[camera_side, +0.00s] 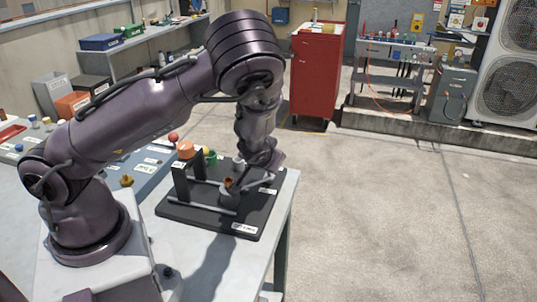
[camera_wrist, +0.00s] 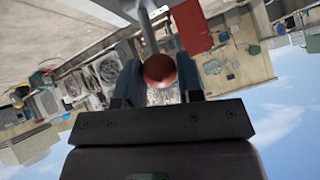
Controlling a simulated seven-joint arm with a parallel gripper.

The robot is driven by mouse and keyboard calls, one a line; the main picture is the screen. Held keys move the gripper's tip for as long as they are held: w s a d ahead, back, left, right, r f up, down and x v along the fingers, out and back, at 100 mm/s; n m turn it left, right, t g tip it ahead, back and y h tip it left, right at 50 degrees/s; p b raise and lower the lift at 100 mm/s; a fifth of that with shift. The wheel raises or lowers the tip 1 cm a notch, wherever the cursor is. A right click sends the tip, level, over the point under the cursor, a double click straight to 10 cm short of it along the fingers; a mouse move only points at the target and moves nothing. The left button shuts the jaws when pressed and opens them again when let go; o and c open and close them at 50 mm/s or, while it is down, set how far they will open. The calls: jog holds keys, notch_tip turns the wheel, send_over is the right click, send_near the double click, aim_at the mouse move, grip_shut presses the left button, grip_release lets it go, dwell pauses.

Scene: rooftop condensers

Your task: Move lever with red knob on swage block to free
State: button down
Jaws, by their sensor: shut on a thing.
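In the wrist view a round red knob (camera_wrist: 160,70) sits between the two fingers of my gripper (camera_wrist: 160,77), which are shut on it. A grey lever rod (camera_wrist: 148,32) shows just beyond the knob. In the side view the swage block (camera_side: 245,229) has a dark base plate with uprights and a grey cylinder, and it stands on the table's right part. My gripper (camera_side: 264,160) is over the block's far right side. The held knob is hidden there by my wrist. An orange-brown piece (camera_side: 228,183) shows on top of the cylinder.
A blue-grey panel (camera_side: 150,170) with several small controls, one a red ball knob (camera_side: 173,137), lies left of the block. An orange knob (camera_side: 186,149) stands close behind the block. The table's right edge (camera_side: 290,200) is near. A red cabinet (camera_side: 317,75) stands farther back; the floor is clear.

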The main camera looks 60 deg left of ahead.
jog(key=shift+s+d+f, duration=0.65)
jog(key=shift+s+d, duration=0.1)
jog(key=c, duration=0.8)
grip_release()
jog(key=shift+w, duration=0.1)
jog(key=shift+r, duration=0.1)
jog(key=shift+r, duration=0.1)
jog(key=shift+v, duration=3.65)
